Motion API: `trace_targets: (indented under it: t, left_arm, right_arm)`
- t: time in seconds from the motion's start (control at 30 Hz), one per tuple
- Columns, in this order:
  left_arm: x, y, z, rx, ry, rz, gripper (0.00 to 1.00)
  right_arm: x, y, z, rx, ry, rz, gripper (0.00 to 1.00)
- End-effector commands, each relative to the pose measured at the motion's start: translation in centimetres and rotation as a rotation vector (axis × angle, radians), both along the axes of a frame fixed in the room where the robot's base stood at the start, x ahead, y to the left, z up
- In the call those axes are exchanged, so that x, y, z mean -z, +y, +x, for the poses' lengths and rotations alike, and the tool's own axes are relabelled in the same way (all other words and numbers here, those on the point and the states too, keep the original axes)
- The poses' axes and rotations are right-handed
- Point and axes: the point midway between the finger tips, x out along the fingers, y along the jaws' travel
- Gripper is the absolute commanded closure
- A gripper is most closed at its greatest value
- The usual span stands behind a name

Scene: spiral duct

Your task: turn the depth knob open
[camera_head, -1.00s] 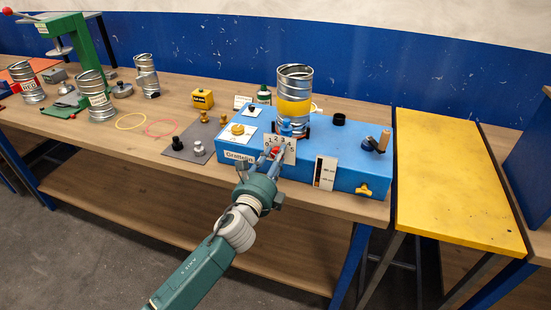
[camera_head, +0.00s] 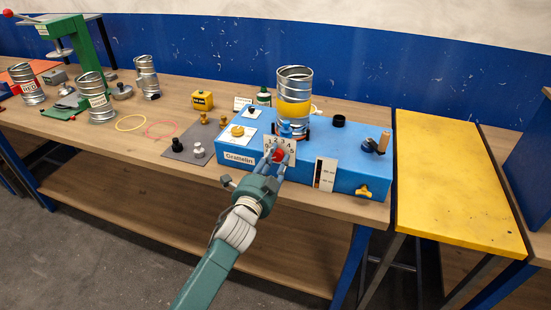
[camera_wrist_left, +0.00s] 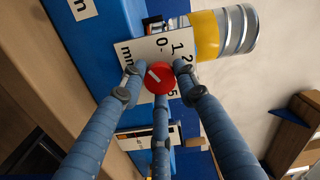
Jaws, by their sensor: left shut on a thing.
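The red depth knob (camera_head: 279,156) sits on a white scale plate (camera_head: 270,144) on the front of the blue machine (camera_head: 340,172). It also shows in the left wrist view (camera_wrist_left: 160,80), with a white mark toward the upper left, near the "0" and "mm" side of the scale. My left gripper (camera_head: 280,152) is shut on the knob, its blue fingers around the rim. In the left wrist view my left gripper (camera_wrist_left: 158,76) has fingertips on both sides and below. Fingers hide part of the numbers. My right gripper is not in view.
A metal duct with a yellow band (camera_head: 295,98) stands on the machine. A wooden-handled crank (camera_head: 377,144) and a yellow knob (camera_head: 363,191) are at its right. A grey mat (camera_head: 190,152) with small knobs lies left. Floor in front is open.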

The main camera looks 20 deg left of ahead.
Motion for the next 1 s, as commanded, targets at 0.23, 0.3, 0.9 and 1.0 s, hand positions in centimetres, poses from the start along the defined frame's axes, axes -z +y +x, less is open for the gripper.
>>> trace_targets:
  t: [0.23, 0.3, 0.9, 1.0]
  left_arm:
    - [-0.2, 0.2, 0.0, -0.003, 0.006, -0.235, 0.96]
    - [-0.2, 0.2, 0.0, -0.003, 0.008, -0.301, 0.96]
    - [0.0, 0.1, 0.0, -0.003, 0.028, -0.848, 0.96]
    - [0.0, 0.1, 0.0, -0.002, 0.030, -0.919, 0.96]
  right_arm:
    - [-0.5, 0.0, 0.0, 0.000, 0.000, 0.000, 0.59]
    - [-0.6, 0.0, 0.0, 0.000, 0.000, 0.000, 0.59]
    - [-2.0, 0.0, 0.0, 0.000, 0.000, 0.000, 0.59]
    - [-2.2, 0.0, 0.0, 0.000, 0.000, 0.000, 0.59]
